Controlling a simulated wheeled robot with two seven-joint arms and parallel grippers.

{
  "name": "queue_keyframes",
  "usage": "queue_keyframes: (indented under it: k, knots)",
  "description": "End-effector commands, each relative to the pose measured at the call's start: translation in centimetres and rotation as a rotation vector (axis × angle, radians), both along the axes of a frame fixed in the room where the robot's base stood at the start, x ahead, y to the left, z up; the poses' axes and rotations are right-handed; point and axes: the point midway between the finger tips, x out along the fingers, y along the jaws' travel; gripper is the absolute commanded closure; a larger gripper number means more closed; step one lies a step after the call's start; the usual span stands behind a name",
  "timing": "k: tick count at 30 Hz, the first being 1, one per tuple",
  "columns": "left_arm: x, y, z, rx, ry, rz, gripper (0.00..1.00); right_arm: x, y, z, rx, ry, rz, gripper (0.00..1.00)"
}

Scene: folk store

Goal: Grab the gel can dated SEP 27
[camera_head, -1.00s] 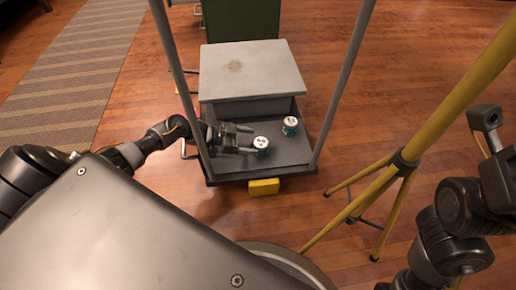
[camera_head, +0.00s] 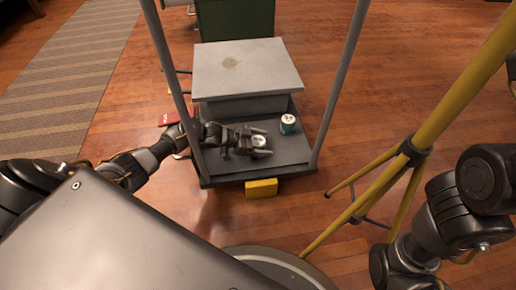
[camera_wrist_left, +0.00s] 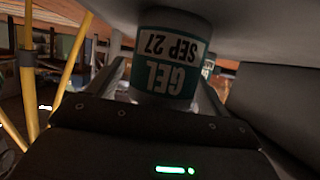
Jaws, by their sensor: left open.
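A gel can with a teal and white label reading GEL, SEP 27 shows upside down in the left wrist view (camera_wrist_left: 168,60). In the head view its white lid (camera_head: 258,141) shows between the fingers of my left gripper (camera_head: 259,147). The gripper is open, with one finger on each side of the can; whether they touch it I cannot tell. A second can with a white lid (camera_head: 288,124) stands to the right on the grey tray; its date is not readable. My right arm shows at the right edge, but its gripper is out of frame.
The cans stand on a dark grey cart shelf (camera_head: 225,175) in front of a grey block (camera_head: 245,70). Two grey posts (camera_head: 340,85) flank it. A yellow tripod (camera_head: 432,125) stands to the right on the wooden floor. A yellow block (camera_head: 261,188) is at the shelf's front edge.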

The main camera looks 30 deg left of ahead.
Motion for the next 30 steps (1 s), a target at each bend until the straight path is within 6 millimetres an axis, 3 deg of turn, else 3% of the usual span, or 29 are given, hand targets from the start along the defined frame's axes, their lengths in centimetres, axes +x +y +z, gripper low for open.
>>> queue_keyframes:
  k: [2,13,22,24,30]
  knots:
    - [0.0,0.0,0.0,0.0,0.0,0.0,0.24,0.0,0.0,0.0,0.0,0.0,0.0,1.0]
    - [0.0,0.0,0.0,0.001,-0.001,0.0,0.72,0.0,0.0,0.0,0.0,0.0,0.001,1.0]
    - [0.0,0.0,0.9,0.0,-0.003,0.0,0.73,-0.1,0.0,0.6,0.0,-0.003,0.001,1.0]
    - [0.0,0.1,2.0,0.0,-0.003,0.0,0.73,0.0,0.0,1.0,-0.004,-0.002,-0.002,1.0]
    - [0.0,0.0,6.3,0.0,-0.003,-0.001,0.73,1.3,0.2,-0.1,-0.053,0.047,-0.03,1.0]
